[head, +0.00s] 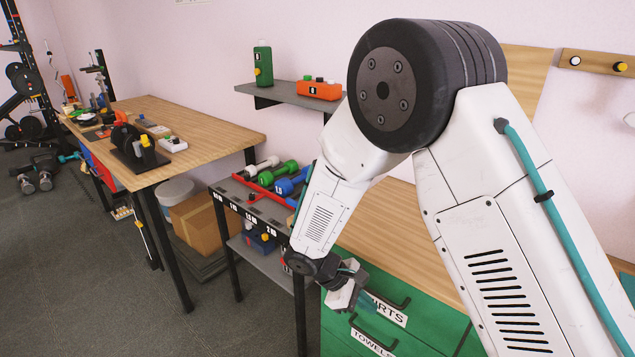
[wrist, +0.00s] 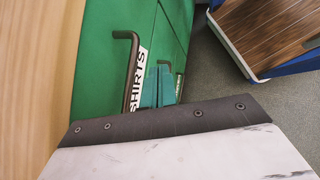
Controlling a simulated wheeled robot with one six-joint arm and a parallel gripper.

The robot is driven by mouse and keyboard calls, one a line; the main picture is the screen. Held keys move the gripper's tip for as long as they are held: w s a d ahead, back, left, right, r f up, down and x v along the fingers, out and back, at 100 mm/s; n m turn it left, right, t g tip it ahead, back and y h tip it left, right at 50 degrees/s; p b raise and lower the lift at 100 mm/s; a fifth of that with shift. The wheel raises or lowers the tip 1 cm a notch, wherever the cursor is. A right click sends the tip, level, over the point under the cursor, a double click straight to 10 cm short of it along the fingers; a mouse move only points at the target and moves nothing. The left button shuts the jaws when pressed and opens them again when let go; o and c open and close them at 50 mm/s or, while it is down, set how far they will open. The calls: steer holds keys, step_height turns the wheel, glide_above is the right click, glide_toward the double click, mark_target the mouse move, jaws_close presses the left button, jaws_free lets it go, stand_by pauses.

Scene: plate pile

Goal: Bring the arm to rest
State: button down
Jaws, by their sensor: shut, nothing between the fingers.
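My arm is bent, with its white links filling the right half of the head view. My gripper (head: 362,302) hangs low in front of the green drawer cabinet (head: 345,337), near the drawer labelled SHIRTS. In the wrist view my gripper (wrist: 160,88) shows as teal fingers close together with nothing between them. They overlap the view of the green drawer front, beside the SHIRTS label (wrist: 138,80) and a dark handle (wrist: 130,70). I cannot tell whether the fingers touch the cabinet. Part of the cabinet is hidden behind my arm.
A rack (head: 262,205) with several dumbbells stands left of the cabinet. A wooden table (head: 205,135) with gym items is farther left. A grey shelf (head: 285,95) is on the wall. The grey floor (head: 90,290) at lower left is mostly clear.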

steer(key=s+d+r+m+t+y, duration=0.1)
steer(key=s+d+r+m+y, duration=0.3)
steer(key=s+r, duration=0.7)
steer(key=s+d+r+m+t+y, duration=0.1)
steer(key=s+d+r+m+y, duration=0.3)
steer(key=s+d+r+m, duration=0.5)
steer(key=s+d+r, duration=0.2)
steer(key=s+r, duration=0.1)
steer(key=r, duration=0.6)
steer(key=shift+s+r+t+y, duration=0.15)
steer(key=shift+r+t+y, duration=0.15)
steer(key=shift+r, duration=0.1)
